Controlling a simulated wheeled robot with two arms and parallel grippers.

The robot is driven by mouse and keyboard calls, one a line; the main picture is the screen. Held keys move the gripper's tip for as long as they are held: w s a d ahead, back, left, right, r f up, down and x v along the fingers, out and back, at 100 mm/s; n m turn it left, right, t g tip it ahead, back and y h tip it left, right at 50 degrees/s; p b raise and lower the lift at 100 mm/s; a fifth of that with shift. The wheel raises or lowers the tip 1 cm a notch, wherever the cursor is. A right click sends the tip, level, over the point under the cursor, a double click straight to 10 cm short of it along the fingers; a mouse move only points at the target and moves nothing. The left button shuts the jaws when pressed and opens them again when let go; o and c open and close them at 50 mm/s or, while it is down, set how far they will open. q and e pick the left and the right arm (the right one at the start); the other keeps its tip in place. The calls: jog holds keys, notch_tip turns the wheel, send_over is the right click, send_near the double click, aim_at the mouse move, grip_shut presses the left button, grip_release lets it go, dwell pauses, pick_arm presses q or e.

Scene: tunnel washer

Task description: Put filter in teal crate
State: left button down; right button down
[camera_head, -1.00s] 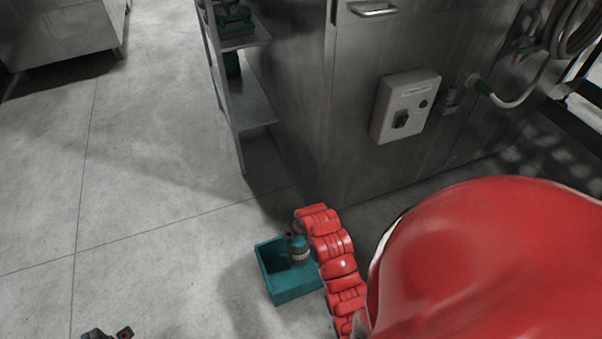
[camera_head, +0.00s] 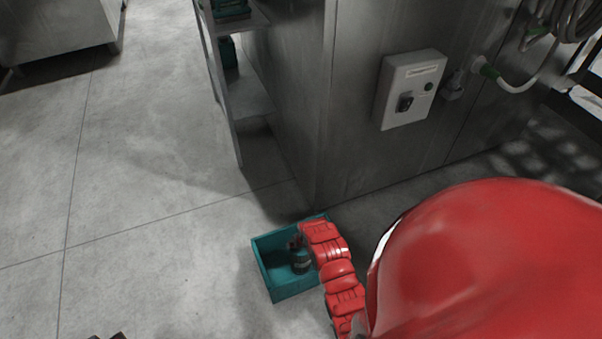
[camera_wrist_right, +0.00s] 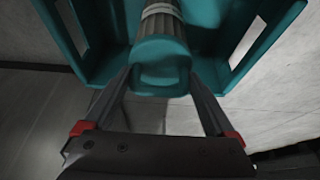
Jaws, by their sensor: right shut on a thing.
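The filter (camera_head: 301,263) is a small dark cylinder with a light band in the head view. In the right wrist view the filter (camera_wrist_right: 160,62) shows a teal end cap and a ribbed grey body. My right gripper (camera_head: 297,243) is shut on it, one finger on each side. The filter is inside the outline of the teal crate (camera_head: 294,289), within its walls; I cannot tell if it touches the floor. The crate wall also shows in the right wrist view (camera_wrist_right: 272,48). A bit of my left gripper (camera_head: 108,337) shows at the bottom edge, mostly cut off.
A grey steel machine (camera_head: 290,110) with a white switch box (camera_head: 409,89) stands behind the crate. A metal shelf (camera_head: 247,92) holding teal items is at its left side. The concrete floor left of the crate is clear. My red arm covers the lower right.

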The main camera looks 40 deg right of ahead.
jog(key=shift+r, duration=0.1)
grip_release()
